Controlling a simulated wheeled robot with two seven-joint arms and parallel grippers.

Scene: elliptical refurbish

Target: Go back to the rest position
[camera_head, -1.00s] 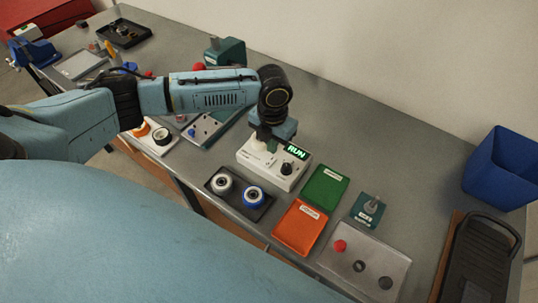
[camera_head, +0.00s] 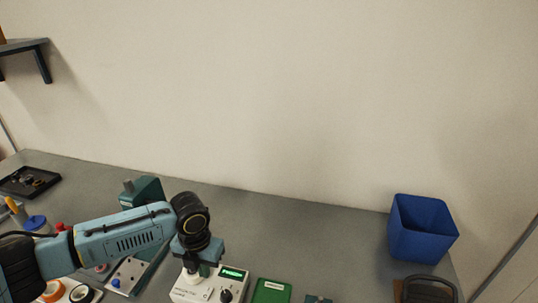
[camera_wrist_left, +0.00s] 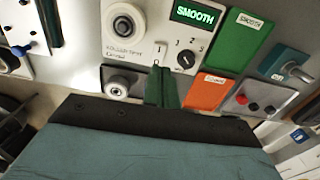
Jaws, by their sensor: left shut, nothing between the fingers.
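My left gripper (camera_head: 204,268) hangs from the blue arm over the white tester (camera_head: 185,293), at the lower middle of the head view. The tester's green display (camera_wrist_left: 195,15) reads SMOOTH. A white roller (camera_wrist_left: 125,24) sits on the tester, left of the display, and a black knob (camera_wrist_left: 186,60) is below the display. My right gripper is not in view.
A green tray (camera_wrist_left: 239,38) labelled SMOOTH and an orange tray (camera_wrist_left: 207,91) lie right of the tester. A blue bin (camera_head: 421,230) stands at the right. A teal machine (camera_head: 143,192) stands behind my arm. The grey bench (camera_head: 310,230) is clear toward the wall.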

